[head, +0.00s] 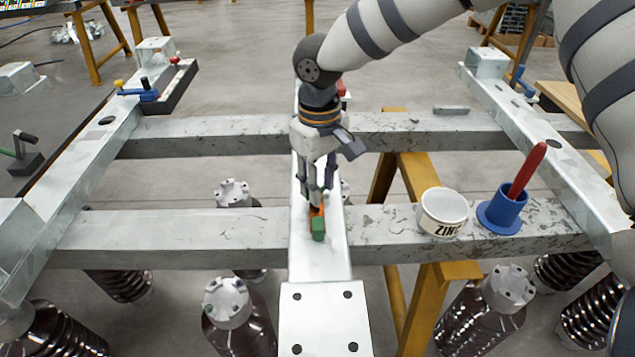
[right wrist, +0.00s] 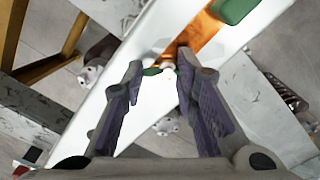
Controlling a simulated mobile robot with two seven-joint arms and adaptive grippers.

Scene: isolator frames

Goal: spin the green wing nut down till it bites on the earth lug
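My right gripper (head: 317,190) points down over the middle steel beam, and its open fingers also show in the right wrist view (right wrist: 160,72). A small green piece, which looks like the wing nut (right wrist: 152,71), shows between the fingertips beside a bright white spot. A gap shows between the two fingers, and I see no firm grip on it. The orange copper-coloured earth lug (right wrist: 204,40) lies on the beam just past the fingertips. A larger green block (head: 318,228) sits at its end, also in the wrist view (right wrist: 236,8). Whether nut and lug touch is hidden. My left gripper is not in view.
The middle beam (head: 318,266) crosses two grey cross beams (head: 200,232). A white ZINC tub (head: 443,213) and a blue holder (head: 502,212) with a red handle stand on the near cross beam, right of the gripper. Brown ribbed insulators stand below.

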